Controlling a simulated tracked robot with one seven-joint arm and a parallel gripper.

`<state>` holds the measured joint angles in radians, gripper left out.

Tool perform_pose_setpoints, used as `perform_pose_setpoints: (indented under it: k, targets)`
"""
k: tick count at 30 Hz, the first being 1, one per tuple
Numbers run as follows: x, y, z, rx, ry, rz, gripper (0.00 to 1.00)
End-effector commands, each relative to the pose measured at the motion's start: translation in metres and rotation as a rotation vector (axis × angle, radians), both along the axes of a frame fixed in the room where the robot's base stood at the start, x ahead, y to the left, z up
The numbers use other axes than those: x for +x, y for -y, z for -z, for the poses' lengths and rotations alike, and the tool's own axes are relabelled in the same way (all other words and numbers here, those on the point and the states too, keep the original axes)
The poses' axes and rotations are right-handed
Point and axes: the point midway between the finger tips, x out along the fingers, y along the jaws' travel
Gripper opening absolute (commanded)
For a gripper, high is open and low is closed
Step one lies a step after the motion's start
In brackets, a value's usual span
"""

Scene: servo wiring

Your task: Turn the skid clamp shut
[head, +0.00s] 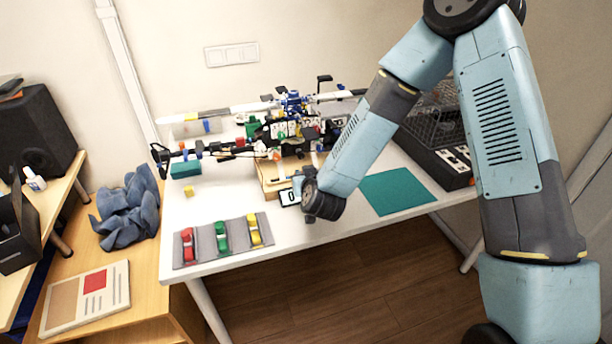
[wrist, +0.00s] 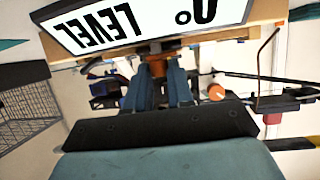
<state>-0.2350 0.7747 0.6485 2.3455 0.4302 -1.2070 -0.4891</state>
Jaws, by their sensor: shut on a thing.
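The skid clamp shows in the wrist view as an orange-brown piece (wrist: 157,68) under the sign, between my two dark blue fingers. My gripper (wrist: 160,76) is shut on this piece; the fingers hide much of it, and I cannot tell how far it is turned. In the head view my own wrist and forearm hide the fingertips and the clamp. The model helicopter (head: 285,129) stands on a wooden stand (head: 270,179) on the white table.
A "LEVEL 0" sign (wrist: 120,22) is close to my fingers. An orange round knob (wrist: 217,92) lies right of them. A grey tray (head: 205,250) holds red, green and yellow pieces. A teal mat (head: 397,191) lies clear at right. A black wire cage (head: 425,110) stands behind it.

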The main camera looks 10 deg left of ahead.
Motion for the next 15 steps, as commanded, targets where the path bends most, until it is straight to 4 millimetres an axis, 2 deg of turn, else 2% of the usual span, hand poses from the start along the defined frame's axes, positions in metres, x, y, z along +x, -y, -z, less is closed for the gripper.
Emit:
perform_pose_setpoints:
  k: [15]
  targets:
    - [-0.0003, -0.0089, -0.0013, 0.003, 0.005, 0.383, 0.00]
